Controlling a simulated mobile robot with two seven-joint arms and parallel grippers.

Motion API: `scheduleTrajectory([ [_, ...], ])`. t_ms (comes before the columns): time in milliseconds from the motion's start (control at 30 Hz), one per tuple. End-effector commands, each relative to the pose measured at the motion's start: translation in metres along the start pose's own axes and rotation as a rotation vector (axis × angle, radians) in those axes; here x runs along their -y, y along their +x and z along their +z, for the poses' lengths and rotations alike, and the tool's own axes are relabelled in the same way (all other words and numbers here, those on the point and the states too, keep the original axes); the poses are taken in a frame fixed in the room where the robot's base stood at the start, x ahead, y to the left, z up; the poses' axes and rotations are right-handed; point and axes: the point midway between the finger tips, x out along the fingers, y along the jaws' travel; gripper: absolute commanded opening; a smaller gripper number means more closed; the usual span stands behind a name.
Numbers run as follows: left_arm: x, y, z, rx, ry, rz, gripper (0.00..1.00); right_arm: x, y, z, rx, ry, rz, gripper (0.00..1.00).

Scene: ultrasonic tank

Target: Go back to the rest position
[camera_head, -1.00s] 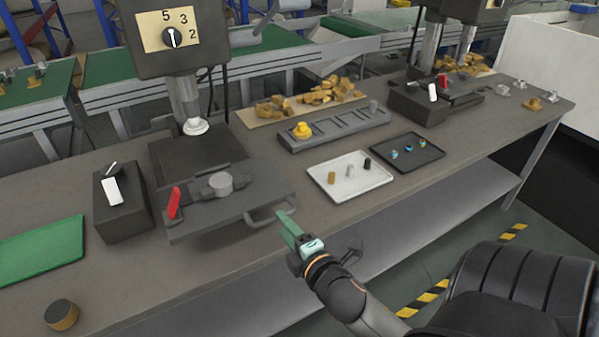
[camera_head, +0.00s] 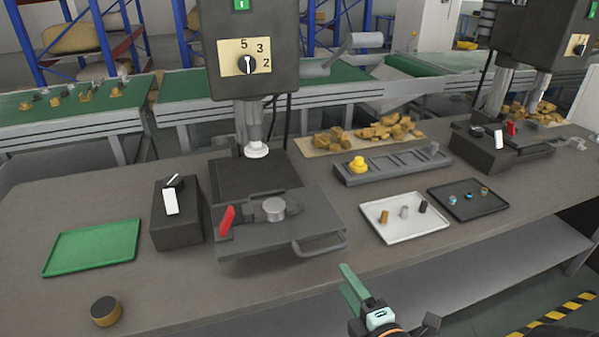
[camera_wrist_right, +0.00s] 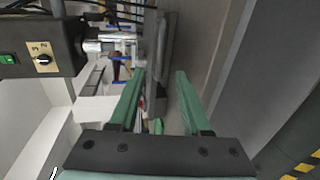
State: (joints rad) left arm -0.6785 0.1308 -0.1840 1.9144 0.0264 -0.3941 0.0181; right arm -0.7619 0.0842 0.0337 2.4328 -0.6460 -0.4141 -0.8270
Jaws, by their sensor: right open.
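My right gripper (camera_head: 358,292) is at the bottom of the head view, in front of the workbench's front edge, apart from the things on the bench. In the right wrist view its two green fingers (camera_wrist_right: 155,100) stand apart with nothing between them. My left gripper is not in view.
A press (camera_head: 275,215) with a red-handled clamp stands mid-bench, beside a black switch box (camera_head: 178,228). A green tray (camera_head: 92,247) lies left. A white tray (camera_head: 400,228), a black tray (camera_head: 468,203) and a grey rack (camera_head: 395,167) are right. A round brass-sided puck (camera_head: 106,311) sits front left.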

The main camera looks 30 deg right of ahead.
Motion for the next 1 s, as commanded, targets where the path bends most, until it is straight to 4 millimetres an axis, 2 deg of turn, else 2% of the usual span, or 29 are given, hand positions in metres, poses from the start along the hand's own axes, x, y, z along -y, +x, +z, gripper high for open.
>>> scheduleTrajectory([
  [167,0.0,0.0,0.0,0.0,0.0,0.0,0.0,0.001,0.0,-0.001,-0.002,0.006,-0.003,0.48],
  [267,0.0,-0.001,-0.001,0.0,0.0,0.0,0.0,0.018,0.003,-0.008,-0.024,0.097,-0.048,0.48],
  [367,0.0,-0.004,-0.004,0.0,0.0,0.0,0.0,0.062,0.005,-0.028,-0.062,0.33,-0.166,0.48],
  [433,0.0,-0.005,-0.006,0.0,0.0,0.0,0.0,0.101,0.002,-0.046,-0.076,0.55,-0.282,0.48],
  [500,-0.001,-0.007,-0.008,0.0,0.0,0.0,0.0,0.14,-0.005,-0.065,-0.068,0.772,-0.405,0.48],
  [600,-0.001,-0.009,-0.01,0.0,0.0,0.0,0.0,0.186,-0.019,-0.087,-0.019,1.043,-0.561,0.48],
  [700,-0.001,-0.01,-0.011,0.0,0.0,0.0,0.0,0.216,-0.032,-0.101,0.039,1.232,-0.668,0.48],
  [800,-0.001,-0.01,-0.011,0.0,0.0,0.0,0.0,0.232,-0.04,-0.108,0.078,1.33,-0.723,0.48],
  [1000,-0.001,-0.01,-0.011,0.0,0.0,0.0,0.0,0.235,-0.042,-0.11,0.089,1.356,-0.735,0.48],
])
